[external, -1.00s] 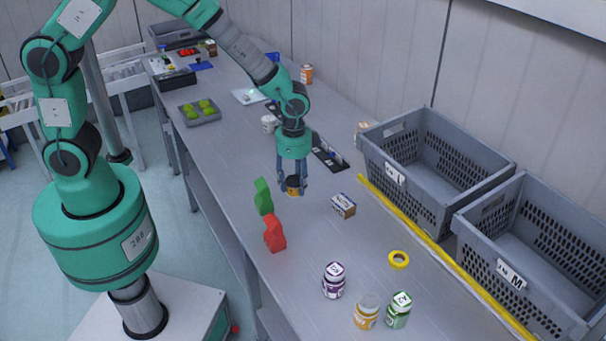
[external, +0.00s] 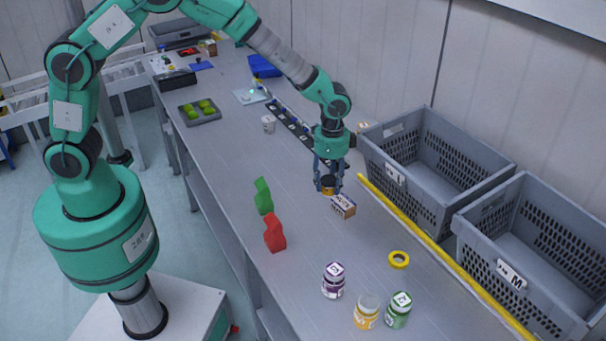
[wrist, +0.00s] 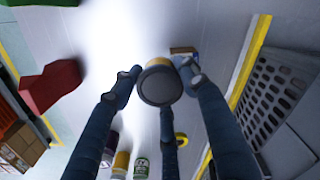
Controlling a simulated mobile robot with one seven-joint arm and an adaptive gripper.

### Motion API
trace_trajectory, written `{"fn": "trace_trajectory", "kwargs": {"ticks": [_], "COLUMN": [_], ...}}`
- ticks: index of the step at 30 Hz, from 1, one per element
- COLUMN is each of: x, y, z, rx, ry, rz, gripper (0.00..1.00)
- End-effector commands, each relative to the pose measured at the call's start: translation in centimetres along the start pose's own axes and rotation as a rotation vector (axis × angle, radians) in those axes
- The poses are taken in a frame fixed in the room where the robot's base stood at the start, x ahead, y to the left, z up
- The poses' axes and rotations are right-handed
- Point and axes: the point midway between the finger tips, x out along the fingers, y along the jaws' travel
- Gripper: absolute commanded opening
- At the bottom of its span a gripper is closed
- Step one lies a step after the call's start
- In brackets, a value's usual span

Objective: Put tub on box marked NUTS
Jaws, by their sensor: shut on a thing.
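My gripper (external: 328,180) is shut on a small tub (external: 328,190) with a dark lid and a yellow-orange side. In the wrist view the tub (wrist: 159,82) sits between my fingers, seen from its round lid. A small box (external: 343,206), white and brown with a dark print, lies on the table just below and to the right of the tub in the external view. The box's lettering is too small to read. In the wrist view the box (wrist: 183,51) is partly hidden behind a finger and the tub. I cannot tell whether the tub touches the box.
A red block (external: 274,233) and a green block (external: 263,196) stand to the left. A yellow tape ring (external: 398,259) and purple (external: 333,281), orange (external: 366,312) and green (external: 398,310) jars are nearer the front. Grey crates (external: 398,174) stand right, behind a yellow strip (external: 430,247).

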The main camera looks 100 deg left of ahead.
Motion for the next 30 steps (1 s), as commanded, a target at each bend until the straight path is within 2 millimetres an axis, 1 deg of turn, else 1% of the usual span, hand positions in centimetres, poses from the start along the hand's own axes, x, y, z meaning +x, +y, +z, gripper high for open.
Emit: {"fn": "trace_trajectory", "kwargs": {"ticks": [1,3,9,13,23,28,30], "x": [0.2,0.2,0.4,0.3,0.3,0.5,1.6], "y": [-0.4,-0.8,-1.6,-1.8,-1.8,-2.2,-2.1], "z": [-0.8,-1.8,-3.5,-4.0,-4.0,-4.8,-4.7], "rx": [0.0,0.0,0.0,0.0,0.0,0.0,0.0], "ry": [0.0,0.002,0.0,0.002,0.001,0.0,-0.002], "rz": [0.0,-0.001,0.0,-0.001,-0.001,0.0,0.001], "gripper": [0.13,0.13,0.13,0.13,0.13,0.13,0.13]}}
